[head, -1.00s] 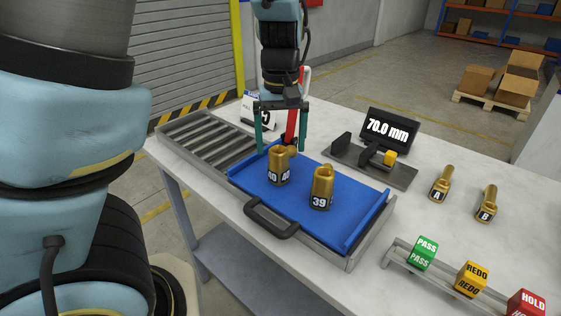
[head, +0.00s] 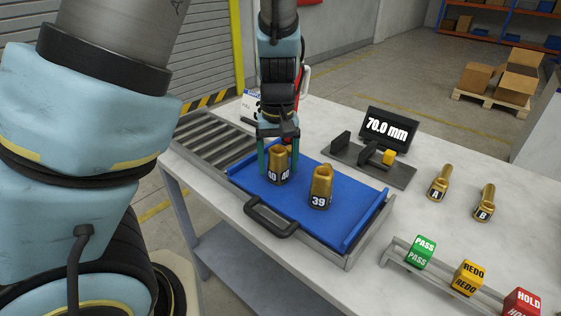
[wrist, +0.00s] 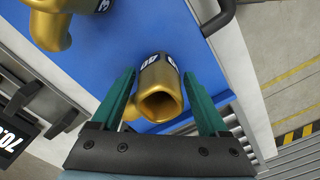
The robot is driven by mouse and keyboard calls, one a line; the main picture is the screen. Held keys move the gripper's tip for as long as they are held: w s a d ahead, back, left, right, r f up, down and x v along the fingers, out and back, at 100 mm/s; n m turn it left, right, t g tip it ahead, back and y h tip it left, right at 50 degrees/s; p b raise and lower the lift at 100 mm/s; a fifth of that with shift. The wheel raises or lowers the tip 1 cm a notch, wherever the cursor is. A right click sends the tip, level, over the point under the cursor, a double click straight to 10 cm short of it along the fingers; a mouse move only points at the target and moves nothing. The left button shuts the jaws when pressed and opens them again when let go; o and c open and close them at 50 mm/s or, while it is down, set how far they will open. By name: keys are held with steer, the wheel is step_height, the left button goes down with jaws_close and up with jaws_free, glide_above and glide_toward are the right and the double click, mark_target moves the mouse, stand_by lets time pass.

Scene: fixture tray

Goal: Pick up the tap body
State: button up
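A brass tap body labelled 40 (head: 278,164) stands upright on the blue tray (head: 345,208); in the wrist view it shows between the fingers (wrist: 158,98). A second brass tap body, labelled 39 (head: 321,184), stands nearer the front on the same tray and shows partly at the upper left in the wrist view (wrist: 48,22). My gripper (head: 279,169) is down around tap body 40, with one green finger on each side. It is open; in the wrist view a gap shows on the right, while contact on the left is unclear.
A gauge fixture (head: 372,162) with a display reading 70.0 mm (head: 388,128) stands behind right. Brass pieces A (head: 437,186) and B (head: 484,205) stand at right. PASS (head: 421,252), REDO (head: 469,278) and HOLD (head: 524,304) blocks line the front right. A black handle (head: 271,220) edges the tray.

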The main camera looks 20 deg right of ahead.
jaws_close()
stand_by(0.4)
